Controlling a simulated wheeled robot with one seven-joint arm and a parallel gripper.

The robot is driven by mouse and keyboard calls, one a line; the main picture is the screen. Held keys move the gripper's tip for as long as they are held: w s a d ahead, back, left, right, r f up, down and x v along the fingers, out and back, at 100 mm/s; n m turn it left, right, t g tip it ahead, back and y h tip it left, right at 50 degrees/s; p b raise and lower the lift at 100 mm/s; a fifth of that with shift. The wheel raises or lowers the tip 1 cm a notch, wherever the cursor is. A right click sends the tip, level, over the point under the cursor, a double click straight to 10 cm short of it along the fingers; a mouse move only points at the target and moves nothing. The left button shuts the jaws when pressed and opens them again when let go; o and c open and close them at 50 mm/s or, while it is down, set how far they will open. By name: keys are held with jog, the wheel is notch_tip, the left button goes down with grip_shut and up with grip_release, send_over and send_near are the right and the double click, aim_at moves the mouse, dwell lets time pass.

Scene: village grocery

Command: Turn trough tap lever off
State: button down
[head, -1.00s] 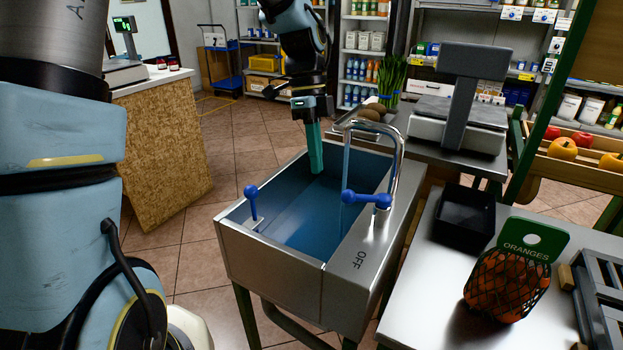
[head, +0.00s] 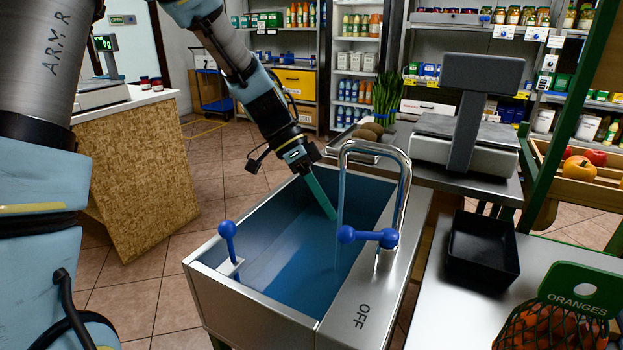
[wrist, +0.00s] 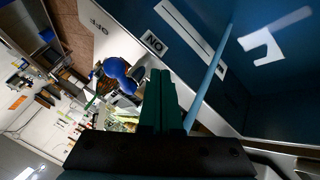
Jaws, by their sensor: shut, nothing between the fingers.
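The metal trough (head: 262,307) has a blue inside and a curved chrome tap (head: 404,180) on its right side. A thin stream of water (head: 341,188) falls from the spout; it also shows in the wrist view (wrist: 208,82). The blue tap lever (head: 368,236) points left over the trough; its blue knob appears in the wrist view (wrist: 117,72).
A scale (head: 466,140) is on the counter behind the tap. A black tray (head: 482,246) and a net of oranges (head: 550,330) stand at right. Floor is clear left of the trough.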

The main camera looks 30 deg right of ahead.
aim_at(368, 235)
jog(key=s, duration=0.2)
jog(key=s+a+r+p, duration=0.1)
jog(key=s, duration=0.1)
jog(key=shift+a+f, duration=0.1)
jog(key=shift+f, duration=0.05)
dwell(0.4)
